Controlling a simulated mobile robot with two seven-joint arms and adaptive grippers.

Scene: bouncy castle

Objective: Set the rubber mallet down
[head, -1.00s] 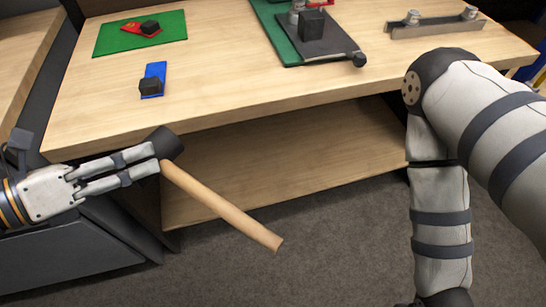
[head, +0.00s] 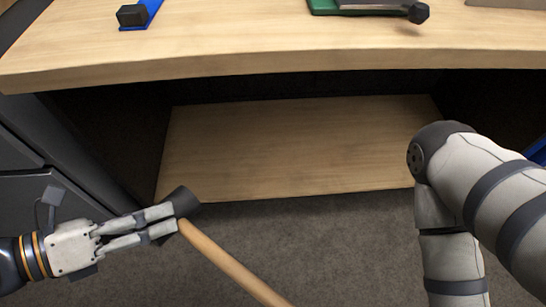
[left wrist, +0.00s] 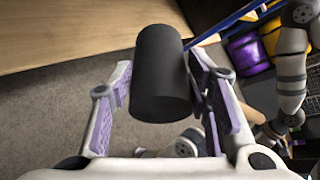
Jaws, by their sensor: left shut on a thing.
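The rubber mallet has a black head (head: 184,202) and a long pale wooden handle (head: 232,266). My left gripper (head: 160,221) is shut on the mallet's black head and holds it in the air in front of the workbench. The handle slants down to the right and leaves the bottom of the head view. In the left wrist view the black head (left wrist: 160,75) sits between the fingers, and the handle is mostly hidden. My right arm shows at the right of the head view, but its gripper is out of view.
The wooden bench top (head: 260,40) runs across the top of the head view, mostly bare along its front edge. A black block (head: 132,15) and a blue strip (head: 150,8) lie at its left. A lower wooden shelf (head: 290,150) is empty. Grey drawers (head: 40,165) stand at left.

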